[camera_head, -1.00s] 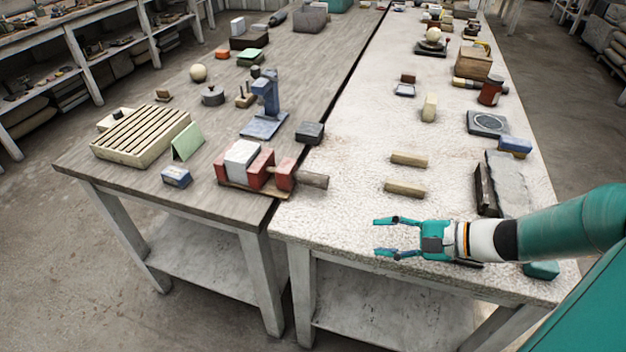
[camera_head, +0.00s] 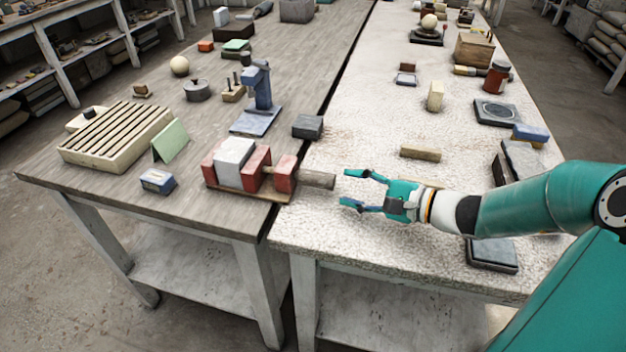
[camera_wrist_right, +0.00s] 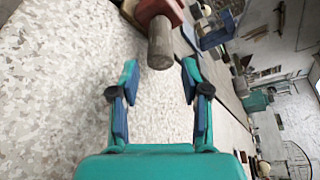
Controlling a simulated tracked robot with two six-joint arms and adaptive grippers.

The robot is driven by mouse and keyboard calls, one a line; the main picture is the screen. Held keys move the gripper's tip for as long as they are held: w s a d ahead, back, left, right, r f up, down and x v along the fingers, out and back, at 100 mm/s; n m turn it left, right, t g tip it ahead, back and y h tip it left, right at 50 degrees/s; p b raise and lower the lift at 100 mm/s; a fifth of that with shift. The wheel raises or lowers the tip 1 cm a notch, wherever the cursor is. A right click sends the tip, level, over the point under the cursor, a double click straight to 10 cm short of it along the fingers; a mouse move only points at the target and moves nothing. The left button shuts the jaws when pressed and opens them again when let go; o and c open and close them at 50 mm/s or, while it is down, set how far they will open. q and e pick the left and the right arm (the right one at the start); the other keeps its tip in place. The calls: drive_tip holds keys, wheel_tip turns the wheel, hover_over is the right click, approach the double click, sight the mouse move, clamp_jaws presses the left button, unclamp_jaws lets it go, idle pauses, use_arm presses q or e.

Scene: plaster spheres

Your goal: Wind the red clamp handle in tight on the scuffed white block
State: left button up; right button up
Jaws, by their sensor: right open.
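The red clamp (camera_head: 257,166) sits on a wooden base near the front right corner of the dark wooden table. The scuffed white block (camera_head: 234,160) stands between its red jaws; I cannot tell if both jaws touch it. The clamp's handle is a grey-brown cylinder (camera_head: 316,179) sticking out right, past the table's edge. My right gripper (camera_head: 346,187) is open and empty just right of the handle's end. In the right wrist view the handle (camera_wrist_right: 161,42) points between the open fingertips (camera_wrist_right: 159,70), at or just beyond them. My left gripper is not in view.
A pale wooden bar (camera_head: 421,154) lies on the speckled white table beyond my gripper. A dark block (camera_head: 307,127) sits behind the handle. A blue-white box (camera_head: 158,181) and blue stand (camera_head: 258,110) are near the clamp. A narrow gap separates the tables.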

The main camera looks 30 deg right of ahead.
sight(315, 181)
drive_tip(key=x, duration=0.9)
drive_tip(key=shift+w+a, duration=0.1)
drive_tip(key=shift+c, duration=0.4)
drive_tip(key=c, duration=0.8)
drive_tip(key=shift+a+f, duration=0.1)
drive_tip(key=shift+a, duration=0.15)
clamp_jaws()
drive_tip(key=shift+d, duration=0.1)
